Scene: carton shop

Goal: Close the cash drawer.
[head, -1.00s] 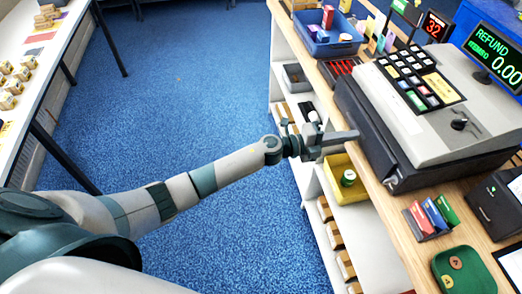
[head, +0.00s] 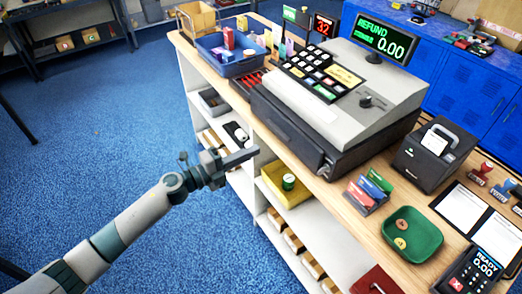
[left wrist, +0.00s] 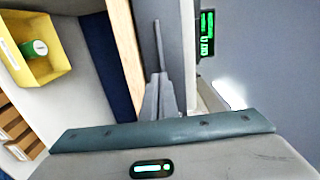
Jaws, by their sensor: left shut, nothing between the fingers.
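The cash register (head: 345,95) stands on the wooden counter, a grey body on a black base. The black cash drawer (head: 285,130) is in that base, its front toward the aisle and near the counter edge. My right gripper is not in view.
A blue tray (head: 228,58), a card holder (head: 367,193) and a green dish (head: 412,235) flank the register. The blue floor (head: 105,130) left of the counter is clear.

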